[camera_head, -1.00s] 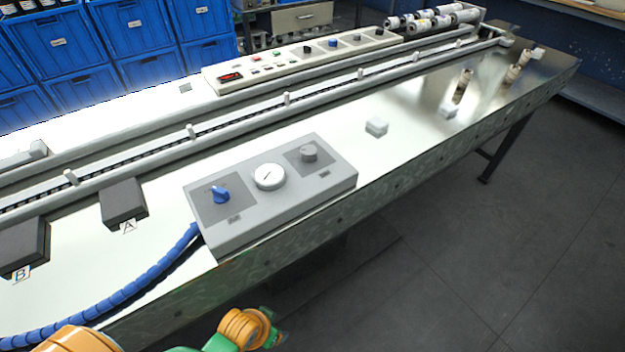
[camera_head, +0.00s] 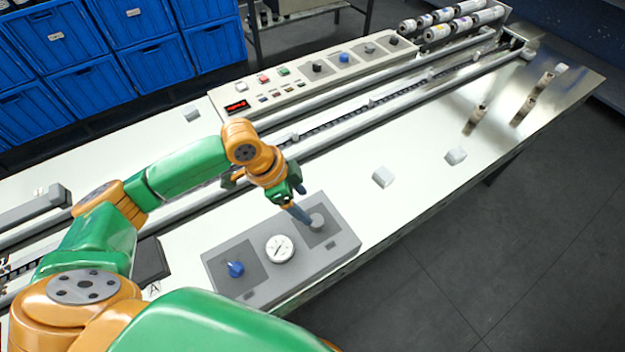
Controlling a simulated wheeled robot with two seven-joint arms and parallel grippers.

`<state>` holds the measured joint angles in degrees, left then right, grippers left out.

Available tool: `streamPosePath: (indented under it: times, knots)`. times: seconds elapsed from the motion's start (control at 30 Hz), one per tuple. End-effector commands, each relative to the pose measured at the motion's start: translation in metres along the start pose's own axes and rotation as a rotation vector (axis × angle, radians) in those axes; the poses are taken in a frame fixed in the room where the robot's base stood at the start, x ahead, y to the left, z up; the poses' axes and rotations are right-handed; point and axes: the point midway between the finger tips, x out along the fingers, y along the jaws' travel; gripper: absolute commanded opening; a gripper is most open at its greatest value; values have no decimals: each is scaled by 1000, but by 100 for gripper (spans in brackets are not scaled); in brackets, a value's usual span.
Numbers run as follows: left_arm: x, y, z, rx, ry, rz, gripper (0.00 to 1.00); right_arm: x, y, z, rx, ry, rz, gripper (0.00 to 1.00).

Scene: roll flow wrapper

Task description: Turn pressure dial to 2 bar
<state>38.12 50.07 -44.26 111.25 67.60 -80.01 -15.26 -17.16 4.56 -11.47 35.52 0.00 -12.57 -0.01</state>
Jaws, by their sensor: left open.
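A grey control box (camera_head: 290,279) sits on the near side of the light machine table. It carries a blue knob (camera_head: 236,269) on the left, a round white pressure gauge (camera_head: 280,249) in the middle and a grey dial (camera_head: 317,221) on the right. My left gripper (camera_head: 300,213) points down at the grey dial, its fingertips close beside or over it. I cannot tell whether they touch it. The gripper is open and partly hides the dial panel. The gauge's needle is too small to read surely. My right gripper is not in view.
A long panel with buttons, knobs and a red display (camera_head: 237,106) stands behind a conveyor rail. White blocks (camera_head: 383,177) and brown rolls (camera_head: 475,118) lie on the table to the right. Blue bins (camera_head: 150,65) stand behind. A dark block (camera_head: 152,262) is left of the box.

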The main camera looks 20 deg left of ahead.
Motion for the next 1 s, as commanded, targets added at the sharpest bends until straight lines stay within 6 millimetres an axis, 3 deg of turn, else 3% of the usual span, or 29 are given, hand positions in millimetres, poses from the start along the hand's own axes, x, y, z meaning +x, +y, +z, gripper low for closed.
streamPosePath:
  times: [0.07, 0.4, 0.7, 0.9, 1.0]
  knots:
    - [2, -2, 0, -4, -2, 2, 76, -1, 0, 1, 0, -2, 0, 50]
    - [62, -2, 0, -4, 0, 2, 76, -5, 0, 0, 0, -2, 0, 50]
    - [69, -2, 0, -1, 0, 0, 76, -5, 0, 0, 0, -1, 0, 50]
    - [68, -2, 0, -1, 0, 0, 22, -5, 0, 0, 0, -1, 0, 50]
    - [68, -2, 0, -1, 1, 1, 0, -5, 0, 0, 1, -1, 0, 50]
